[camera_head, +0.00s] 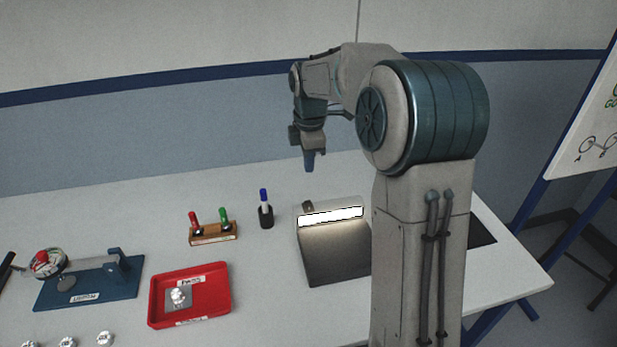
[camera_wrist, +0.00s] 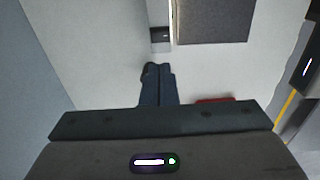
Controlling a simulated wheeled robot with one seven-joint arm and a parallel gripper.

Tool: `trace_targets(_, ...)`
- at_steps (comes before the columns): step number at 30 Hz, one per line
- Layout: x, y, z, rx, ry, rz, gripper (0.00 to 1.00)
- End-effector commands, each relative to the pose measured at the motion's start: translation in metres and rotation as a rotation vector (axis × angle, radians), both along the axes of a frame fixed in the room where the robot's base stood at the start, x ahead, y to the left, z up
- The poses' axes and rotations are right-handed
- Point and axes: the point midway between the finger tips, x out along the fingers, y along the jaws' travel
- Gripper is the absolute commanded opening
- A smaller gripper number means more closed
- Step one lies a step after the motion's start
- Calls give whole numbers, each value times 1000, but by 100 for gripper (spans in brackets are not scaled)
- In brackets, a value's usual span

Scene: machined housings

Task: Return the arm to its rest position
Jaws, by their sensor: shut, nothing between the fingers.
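My gripper (camera_head: 309,161) hangs from my arm above the back of the white table, pointing down. In the head view it is up and behind the lit grey box, clear of the table objects. In the wrist view my gripper (camera_wrist: 158,70) shows its two dark fingers side by side, closed together with nothing between them. My arm is raised and bent over at the upper joint. Its upright link hides part of the table's right side.
A red tray (camera_head: 221,290) holds a grey plate with a small metal part. A blue fixture (camera_head: 125,290), a wooden pen holder (camera_head: 224,236), a black pen cup (camera_head: 266,217) and a lit box (camera_head: 333,213) with a dark pad (camera_head: 335,262) stand on the table (camera_head: 100,219). A whiteboard (camera_head: 590,135) stands at right.

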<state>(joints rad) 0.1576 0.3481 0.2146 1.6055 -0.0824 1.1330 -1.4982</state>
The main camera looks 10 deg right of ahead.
Motion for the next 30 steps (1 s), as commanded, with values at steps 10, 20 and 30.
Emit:
trace_targets(10,-2,0,14,0,1,0,0)
trace_targets(20,-17,1,21,-4,-12,-72,0)
trace_targets(30,-124,2,43,29,-102,-633,0)
